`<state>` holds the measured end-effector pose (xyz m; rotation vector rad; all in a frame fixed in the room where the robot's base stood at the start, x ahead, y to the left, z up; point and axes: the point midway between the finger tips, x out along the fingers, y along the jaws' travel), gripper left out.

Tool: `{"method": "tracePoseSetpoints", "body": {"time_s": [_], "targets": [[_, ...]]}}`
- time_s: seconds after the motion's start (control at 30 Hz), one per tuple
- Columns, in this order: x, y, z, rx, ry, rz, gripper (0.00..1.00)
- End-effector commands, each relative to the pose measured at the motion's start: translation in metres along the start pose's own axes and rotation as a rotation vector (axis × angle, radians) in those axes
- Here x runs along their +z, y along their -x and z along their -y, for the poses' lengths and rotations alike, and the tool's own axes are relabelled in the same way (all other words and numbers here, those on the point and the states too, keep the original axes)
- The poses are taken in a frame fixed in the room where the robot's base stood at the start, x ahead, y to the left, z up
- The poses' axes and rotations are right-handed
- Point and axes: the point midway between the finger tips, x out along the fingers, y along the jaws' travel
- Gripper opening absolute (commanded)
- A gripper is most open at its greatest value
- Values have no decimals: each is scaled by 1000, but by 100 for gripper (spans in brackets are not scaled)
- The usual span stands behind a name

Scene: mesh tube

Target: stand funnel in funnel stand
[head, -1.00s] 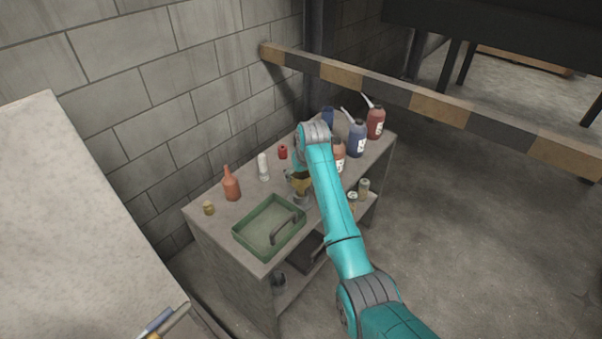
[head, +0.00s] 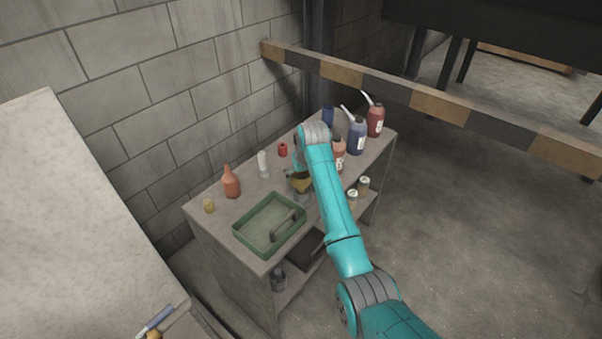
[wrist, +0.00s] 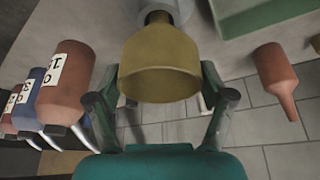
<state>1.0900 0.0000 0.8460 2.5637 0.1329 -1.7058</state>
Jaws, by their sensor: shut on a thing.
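The mustard-yellow funnel (wrist: 160,62) hangs in my gripper (wrist: 163,100), with its wide mouth facing the wrist camera and its narrow end pointing away. The fingers are shut on it, one on each side. In the head view the funnel (head: 300,184) is small and partly hidden by my arm, just beyond my gripper (head: 297,174). The grey funnel stand (head: 303,199) is directly below it. In the wrist view the stand (wrist: 183,9) is cut off at the top edge, behind the funnel's dark narrow end. I cannot tell whether the spout is inside it.
A green tray (head: 244,238) with a handle lies left of the stand on the bench (head: 205,215). An orange spouted bottle (head: 231,183), a white bottle (head: 263,166) and a red item (head: 283,150) stand behind. Blue (head: 357,139) and red (head: 375,122) bottles stand to the right.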

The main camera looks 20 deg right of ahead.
Motion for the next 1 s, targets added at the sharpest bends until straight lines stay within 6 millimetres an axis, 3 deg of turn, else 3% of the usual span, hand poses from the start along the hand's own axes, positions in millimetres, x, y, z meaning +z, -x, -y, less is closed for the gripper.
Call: {"method": "tracePoseSetpoints", "body": {"time_s": [0.83, 0.87, 0.9, 1.0], "targets": [[3, -8, 0, 0, 0, 0, 44], [3, -8, 0, 0, 0, 0, 88], [3, -8, 0, 0, 0, 0, 98], [3, -8, 0, 0, 0, 0, 100]]}}
